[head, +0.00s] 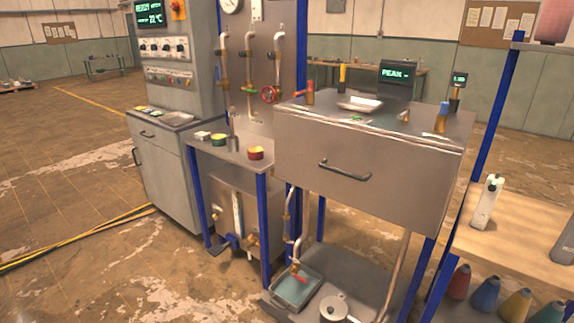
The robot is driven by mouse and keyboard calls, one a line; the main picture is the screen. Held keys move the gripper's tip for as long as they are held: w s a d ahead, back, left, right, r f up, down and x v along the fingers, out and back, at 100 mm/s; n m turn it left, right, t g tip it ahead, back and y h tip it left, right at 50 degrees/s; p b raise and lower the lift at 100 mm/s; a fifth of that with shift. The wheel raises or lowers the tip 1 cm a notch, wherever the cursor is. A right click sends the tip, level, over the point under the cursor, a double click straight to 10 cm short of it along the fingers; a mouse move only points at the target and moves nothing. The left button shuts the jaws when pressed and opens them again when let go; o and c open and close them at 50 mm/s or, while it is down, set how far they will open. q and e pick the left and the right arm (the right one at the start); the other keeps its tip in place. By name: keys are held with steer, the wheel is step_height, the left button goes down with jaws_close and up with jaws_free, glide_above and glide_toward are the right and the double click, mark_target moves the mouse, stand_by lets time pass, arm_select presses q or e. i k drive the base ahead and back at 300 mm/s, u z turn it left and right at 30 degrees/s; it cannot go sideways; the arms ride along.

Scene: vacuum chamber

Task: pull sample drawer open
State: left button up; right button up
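The sample drawer (367,184) is a wide grey metal front under the top of a blue-legged stand, right of the middle in the head view. A dark bar handle (344,171) sits across the middle of its front. The front looks flush under the stand's top, so the drawer appears closed. Neither of my grippers shows in the head view, and nothing touches the handle.
A tray, a PEAK display (396,77) and small tools stand on the stand's top (437,122). A low table (240,158) and grey control cabinet (170,170) stand left. A wooden shelf (520,235) with bottles is close on the right. Floor is free at front left.

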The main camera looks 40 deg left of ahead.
mark_target(407, 184)
steer(key=u, duration=0.5)
steer(key=i, duration=0.85)
steer(key=u, duration=0.05)
